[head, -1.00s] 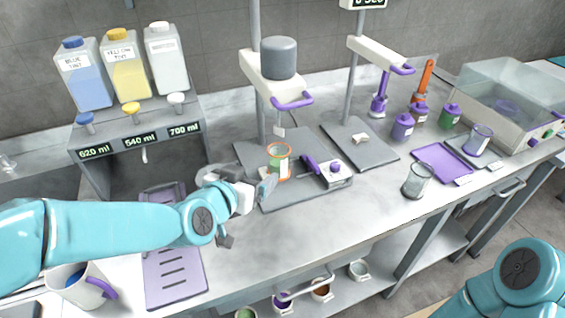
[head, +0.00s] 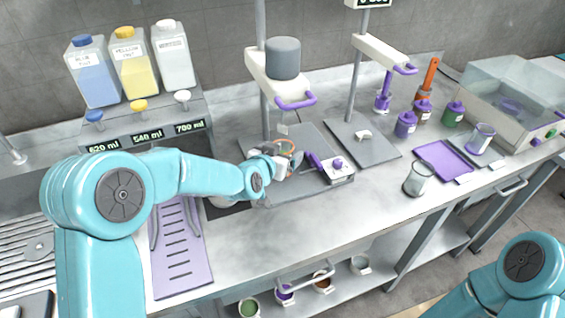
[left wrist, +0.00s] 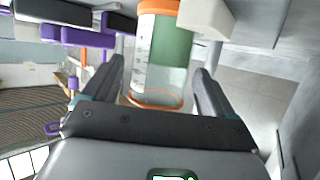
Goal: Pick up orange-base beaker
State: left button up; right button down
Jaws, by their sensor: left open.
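The orange-base beaker (left wrist: 155,90) is clear, with orange bands and a green patch, and appears large in the left wrist view. In the head view the beaker (head: 287,146) stands on the grey stand plate under the mixer head, largely hidden by my left gripper. My left gripper (head: 284,160) is open at the beaker. In the left wrist view its fingers (left wrist: 160,78) lie on either side of the beaker, with a visible gap at each side. My right gripper is out of view.
The mixer head (head: 285,62) hangs above the beaker. Another clear beaker (head: 418,179) stands near the bench's front edge. The bench front between them is clear.

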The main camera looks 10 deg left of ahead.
pick_arm(q)
jog(key=shift+w+d, duration=0.1)
jog(key=shift+w, duration=0.2)
jog(key=shift+f, duration=0.1)
jog(key=c, duration=1.1)
